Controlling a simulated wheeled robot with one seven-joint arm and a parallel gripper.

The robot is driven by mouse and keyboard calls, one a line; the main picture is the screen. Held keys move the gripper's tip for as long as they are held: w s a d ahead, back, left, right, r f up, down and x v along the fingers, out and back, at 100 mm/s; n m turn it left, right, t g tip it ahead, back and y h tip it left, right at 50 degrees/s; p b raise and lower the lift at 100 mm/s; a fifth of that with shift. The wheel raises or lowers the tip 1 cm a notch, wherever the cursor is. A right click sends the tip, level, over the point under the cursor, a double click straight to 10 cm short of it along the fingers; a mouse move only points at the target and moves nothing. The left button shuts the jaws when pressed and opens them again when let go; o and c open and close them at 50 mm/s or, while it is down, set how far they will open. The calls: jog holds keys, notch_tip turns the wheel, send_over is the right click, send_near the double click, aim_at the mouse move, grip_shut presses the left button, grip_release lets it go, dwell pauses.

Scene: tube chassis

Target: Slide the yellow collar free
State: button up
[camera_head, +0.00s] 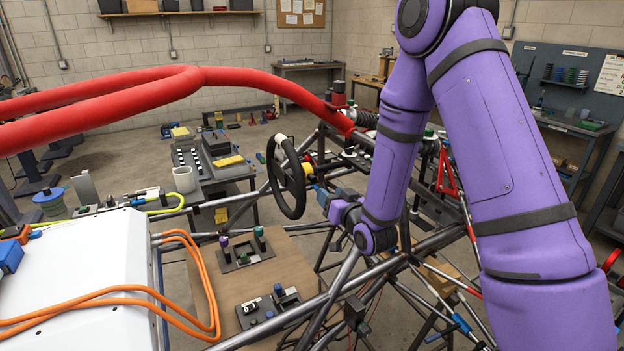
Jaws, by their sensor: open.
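A small yellow piece (308,169), which looks like the yellow collar, shows just right of the black steering wheel (287,177) among the chassis tubes. It is too small to tell how it sits on its tube. My purple arm reaches down from the top right, and my gripper (325,199) is below and right of the yellow piece, close to a blue part. The gripper is open. Its fingertips are small and hard to make out, and I see nothing held. I cannot tell whether it touches anything.
The grey tube chassis (345,277) fills the middle, with a thick red tube (130,98) crossing above left. A white box with orange cables (205,285) stands front left. A wooden board (284,263) with small fixtures lies below. A bench with a mug (184,179) stands behind.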

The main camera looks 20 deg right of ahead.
aim_at(315, 180)
jog(key=w, duration=0.3)
jog(key=w+a, duration=0.1)
jog(key=w, duration=0.2)
jog(key=w+a, duration=0.1)
jog(key=w, duration=0.3)
jog(key=shift+c, duration=0.4)
grip_shut()
jog(key=shift+r, duration=0.1)
